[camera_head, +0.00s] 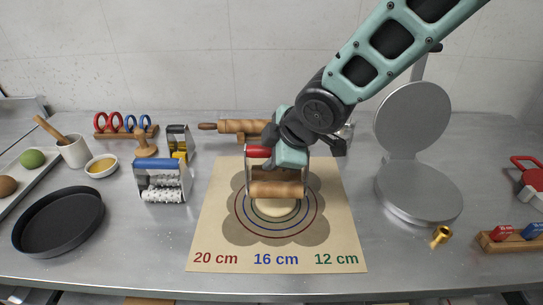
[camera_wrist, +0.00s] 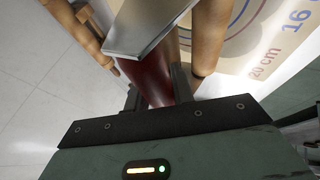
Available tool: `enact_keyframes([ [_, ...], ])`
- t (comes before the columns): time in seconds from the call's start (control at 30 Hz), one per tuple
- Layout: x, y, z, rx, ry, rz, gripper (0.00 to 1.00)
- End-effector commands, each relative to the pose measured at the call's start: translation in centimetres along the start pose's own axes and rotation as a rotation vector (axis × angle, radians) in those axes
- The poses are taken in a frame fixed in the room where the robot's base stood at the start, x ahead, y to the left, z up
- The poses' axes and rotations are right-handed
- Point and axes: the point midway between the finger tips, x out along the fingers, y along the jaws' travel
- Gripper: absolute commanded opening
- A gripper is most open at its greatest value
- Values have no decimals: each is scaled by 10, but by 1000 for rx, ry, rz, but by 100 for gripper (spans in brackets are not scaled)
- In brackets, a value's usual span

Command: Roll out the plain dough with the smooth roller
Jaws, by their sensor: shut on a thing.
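My gripper (camera_head: 284,158) is shut on the dark red handle of the smooth roller; the fingers show in the wrist view (camera_wrist: 158,98) on either side of it. The smooth roller (camera_head: 277,189) has a plain wooden cylinder in a metal frame and lies crosswise over the mat's rings. The plain dough (camera_head: 275,208) is a pale round piece at the middle of the rings on the tan mat (camera_head: 213,228). The roller covers its far part. I cannot tell whether the roller touches the dough.
A blue-handled textured roller (camera_head: 161,182) stands left of the mat. A wooden rolling pin (camera_head: 238,126) lies behind it. A black pan (camera_head: 58,222) is at the far left. A round hinged griddle (camera_head: 418,190) stands open on the right. The mat's front is clear.

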Motion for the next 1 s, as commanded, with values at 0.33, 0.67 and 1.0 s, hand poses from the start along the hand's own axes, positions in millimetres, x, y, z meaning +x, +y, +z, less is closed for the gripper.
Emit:
enact_keyframes([
  [0.33,-2,2,-1,0,1,1,0],
  [0.67,5,-2,2,0,1,1,0],
  [1.0,33,-18,13,0,1,1,0],
])
